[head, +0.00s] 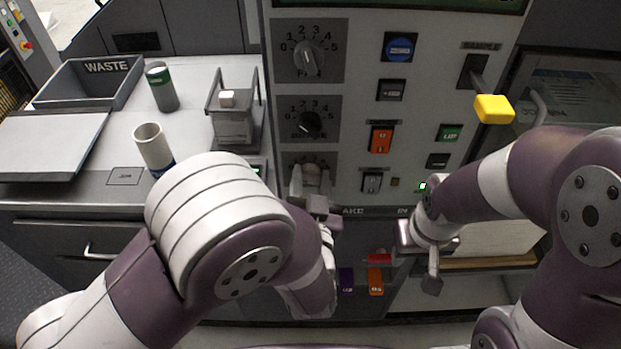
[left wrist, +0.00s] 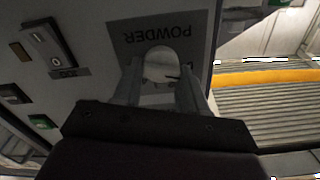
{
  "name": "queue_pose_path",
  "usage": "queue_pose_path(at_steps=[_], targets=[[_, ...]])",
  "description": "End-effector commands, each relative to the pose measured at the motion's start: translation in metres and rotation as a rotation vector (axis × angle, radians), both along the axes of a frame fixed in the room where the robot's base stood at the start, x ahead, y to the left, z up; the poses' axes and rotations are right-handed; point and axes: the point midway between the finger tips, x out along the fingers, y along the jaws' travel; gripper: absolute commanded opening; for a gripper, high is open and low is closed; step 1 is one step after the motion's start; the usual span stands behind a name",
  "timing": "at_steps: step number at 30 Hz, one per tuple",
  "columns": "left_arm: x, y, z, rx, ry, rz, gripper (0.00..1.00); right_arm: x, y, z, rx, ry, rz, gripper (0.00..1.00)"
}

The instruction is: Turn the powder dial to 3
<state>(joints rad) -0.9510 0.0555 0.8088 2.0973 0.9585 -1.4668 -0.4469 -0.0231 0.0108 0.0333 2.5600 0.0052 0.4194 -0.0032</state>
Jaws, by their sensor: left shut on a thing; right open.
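The powder dial (head: 312,174) is the lowest of three dials in a column on the grey machine panel. In the left wrist view its pale round knob (left wrist: 161,65) sits between my fingers, below the upside-down POWDER label. My left gripper (head: 311,186) is shut on this knob. The fingers and hand hide most of its scale in the head view, and I cannot read its setting. My right gripper (head: 428,262) is open and empty, low in front of the panel and to the right of the dial.
Two other dials, a top one (head: 309,59) and a black middle one (head: 309,123), sit above. Buttons and switches fill the panel to their right. A yellow handle (head: 494,109) juts out at right. A waste bin (head: 90,82) and cups stand on the left counter.

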Motion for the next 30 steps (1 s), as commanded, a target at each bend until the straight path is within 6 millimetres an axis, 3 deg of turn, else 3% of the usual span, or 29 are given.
queue_pose_path(at_steps=[8,30], targets=[[0.000,-0.001,0.004,0.172,0.002,0.000,0.11,0.000,0.000,0.022,0.000,0.000,0.000,0.43],[0.000,-0.003,0.001,0.872,0.002,0.002,0.11,0.000,0.000,0.088,0.000,0.000,0.000,0.43]])
